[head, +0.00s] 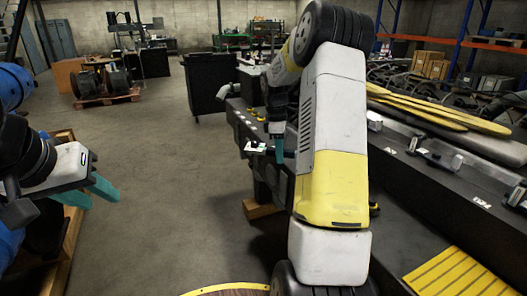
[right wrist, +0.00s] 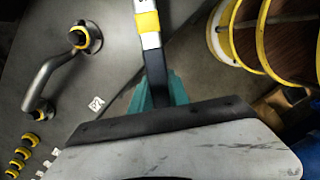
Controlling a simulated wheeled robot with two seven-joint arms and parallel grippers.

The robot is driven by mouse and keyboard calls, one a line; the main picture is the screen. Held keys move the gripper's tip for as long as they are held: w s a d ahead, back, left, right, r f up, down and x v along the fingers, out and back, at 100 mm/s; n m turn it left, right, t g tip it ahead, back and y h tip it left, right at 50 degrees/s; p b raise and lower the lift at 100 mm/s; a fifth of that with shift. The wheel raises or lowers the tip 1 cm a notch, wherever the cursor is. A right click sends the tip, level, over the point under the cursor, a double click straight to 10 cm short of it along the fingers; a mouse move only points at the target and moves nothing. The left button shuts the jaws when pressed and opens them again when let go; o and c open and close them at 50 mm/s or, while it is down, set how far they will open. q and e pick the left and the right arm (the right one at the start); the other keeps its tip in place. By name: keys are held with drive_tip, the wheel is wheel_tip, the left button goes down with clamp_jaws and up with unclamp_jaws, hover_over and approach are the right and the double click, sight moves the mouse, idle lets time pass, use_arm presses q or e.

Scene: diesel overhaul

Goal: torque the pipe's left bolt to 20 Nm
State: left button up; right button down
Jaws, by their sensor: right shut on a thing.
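The pipe (right wrist: 52,80) shows in the right wrist view at upper left. It is a bent grey tube on a dark plate, with a dark, yellow-ringed fitting at each end. I cannot make out which fitting is the left bolt. My right gripper (right wrist: 156,92) is shut on a tool, probably the torque wrench (right wrist: 148,30), with a dark grip, a silver shaft and a yellow band. The tool's far end is out of frame, and it looks apart from the pipe. In the head view my right gripper (head: 278,148) hangs beside the engine. My left gripper (head: 92,194) is open and empty.
The dark engine block (head: 440,185) runs along the right, with yellow strips (head: 430,105) on top. Several yellow-ringed knobs (right wrist: 22,155) sit near the pipe. A wooden crate (head: 68,235) stands below my left gripper. The floor (head: 170,180) between is clear.

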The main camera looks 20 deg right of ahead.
drive_tip(key=shift+w+d+r, duration=0.1)
drive_tip(key=shift+w, duration=0.05)
drive_tip(key=shift+w+d+m, duration=0.2)
drive_tip(key=shift+w+m, duration=0.05)
drive_tip(key=shift+m, duration=0.05)
drive_tip(key=shift+w+d+m, duration=0.25)
drive_tip(key=shift+w+m, duration=0.1)
drive_tip(key=shift+m, duration=0.05)
drive_tip(key=shift+w, duration=0.1)
idle(0.4)
drive_tip(key=shift+w+d, duration=0.25)
drive_tip(key=shift+d, duration=0.05)
drive_tip(key=shift+m, duration=0.3)
drive_tip(key=shift+w+d, duration=0.3)
drive_tip(key=shift+w, duration=0.05)
